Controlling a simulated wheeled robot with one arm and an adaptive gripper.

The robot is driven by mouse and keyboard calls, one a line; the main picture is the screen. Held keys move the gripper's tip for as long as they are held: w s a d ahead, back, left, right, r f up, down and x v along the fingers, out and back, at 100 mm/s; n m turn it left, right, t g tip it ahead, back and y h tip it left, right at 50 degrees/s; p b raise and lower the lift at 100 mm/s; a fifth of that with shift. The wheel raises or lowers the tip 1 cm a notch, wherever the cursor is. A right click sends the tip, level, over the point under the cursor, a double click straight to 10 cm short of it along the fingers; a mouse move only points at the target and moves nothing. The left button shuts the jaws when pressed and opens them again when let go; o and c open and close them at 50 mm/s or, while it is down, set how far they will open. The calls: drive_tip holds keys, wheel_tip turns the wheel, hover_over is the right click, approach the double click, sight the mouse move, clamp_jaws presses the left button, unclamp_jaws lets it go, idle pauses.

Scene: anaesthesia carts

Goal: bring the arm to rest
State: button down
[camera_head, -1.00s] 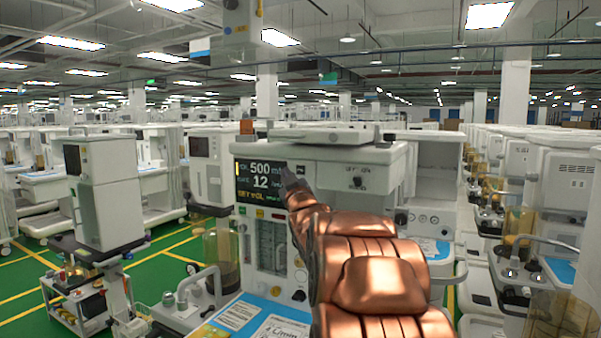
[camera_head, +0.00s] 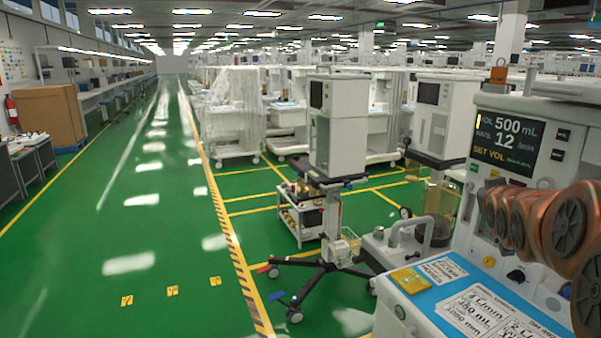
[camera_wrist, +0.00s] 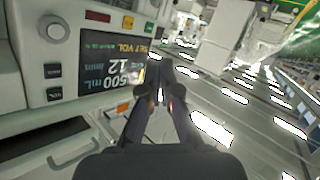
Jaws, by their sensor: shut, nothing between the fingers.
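My gripper (camera_wrist: 160,93) shows in the wrist view with its two dark fingers together and nothing between them. It is in front of the anaesthesia cart (camera_wrist: 90,125), just right of the cart's display. In the head view my copper arm is at the right edge, in front of the cart's panel (camera_head: 556,112). I cannot make out the gripper's fingers there. The display (camera_head: 507,139) reads 500 mL and 12.
A blue work surface (camera_head: 445,288) with labels and a yellow pad (camera_head: 410,280) is at the lower right. A monitor stand (camera_head: 337,130) on a wheeled base and a small white trolley (camera_head: 303,222) stand left of the cart. The green aisle (camera_head: 130,220) at left is open floor.

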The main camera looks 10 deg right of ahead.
drive_tip(key=s+a+f+g+y+p, duration=0.1)
drive_tip(key=s+a+f+g+y, duration=0.25)
drive_tip(key=s+a+f, duration=0.55)
drive_tip(key=s+a+f+g+y, duration=0.2)
drive_tip(key=s+a+f+g, duration=0.4)
drive_tip(key=a, duration=0.5)
drive_tip(key=s+a+f+g, duration=0.2)
drive_tip(key=s+a, duration=0.1)
drive_tip(key=s, duration=0.4)
drive_tip(key=s+a+f+n+g+y, duration=0.1)
drive_tip(key=s+a, duration=0.3)
drive_tip(key=s, duration=0.4)
drive_tip(key=s+a+f+g+p, duration=0.1)
drive_tip(key=s+a+f+g, duration=0.1)
drive_tip(key=s, duration=0.6)
drive_tip(key=shift+a+f+n+g, duration=0.3)
drive_tip(key=shift+a+g, duration=0.05)
drive_tip(key=shift+a, duration=0.3)
drive_tip(key=c, duration=1.9)
unclamp_jaws()
drive_tip(key=shift+s, duration=0.1)
